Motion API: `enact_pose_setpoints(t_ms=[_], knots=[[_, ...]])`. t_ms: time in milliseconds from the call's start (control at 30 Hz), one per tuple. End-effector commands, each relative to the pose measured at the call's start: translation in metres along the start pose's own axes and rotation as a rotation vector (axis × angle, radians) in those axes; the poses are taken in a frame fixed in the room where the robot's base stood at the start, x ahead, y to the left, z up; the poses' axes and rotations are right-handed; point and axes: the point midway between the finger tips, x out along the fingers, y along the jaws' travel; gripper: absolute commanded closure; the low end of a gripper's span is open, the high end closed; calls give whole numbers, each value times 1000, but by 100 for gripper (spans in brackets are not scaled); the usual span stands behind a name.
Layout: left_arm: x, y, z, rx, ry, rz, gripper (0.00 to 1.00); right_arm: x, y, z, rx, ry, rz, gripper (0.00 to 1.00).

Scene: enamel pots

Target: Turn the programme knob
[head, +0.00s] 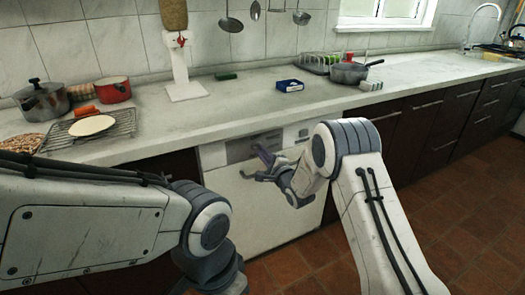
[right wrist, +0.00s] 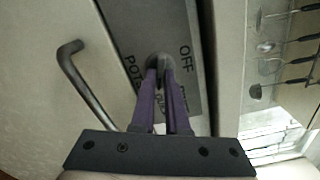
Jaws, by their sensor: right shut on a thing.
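The programme knob (right wrist: 160,62) is a small dark round knob on the grey control panel (right wrist: 160,28) in the right wrist view. The panel bears the words OFF and POTS, and other lettering is partly hidden by my fingers. My right gripper (right wrist: 161,72) is shut on the knob, its two purple fingers close together at the tips. In the head view my right gripper (head: 264,164) is at the control panel of the white dishwasher (head: 262,215), and the knob there is hidden. My left arm comes in from the left; its gripper is out of view.
The dishwasher's bar handle (right wrist: 82,82) is left of my fingers in the right wrist view. Above the dishwasher, the worktop (head: 240,105) holds a blue box (head: 289,86), a grey pan (head: 350,74) and a wire rack (head: 118,122). Tiled floor (head: 440,225) is clear at right.

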Motion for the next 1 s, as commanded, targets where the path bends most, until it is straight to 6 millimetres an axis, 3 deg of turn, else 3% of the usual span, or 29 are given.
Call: enact_pose_setpoints(t_ms=[333,867,900,933,1000], knots=[[-6,0,0,0,0,0,100,0,2,0,130,1,4,100],[-6,0,0,0,0,0,100,0,2,0,150,1,4,100],[-6,0,0,0,0,0,100,0,2,0,149,1,4,72],[-6,0,0,0,0,0,100,0,2,0,149,1,3,61],[-6,0,0,0,0,0,100,0,2,0,149,1,3,57]])
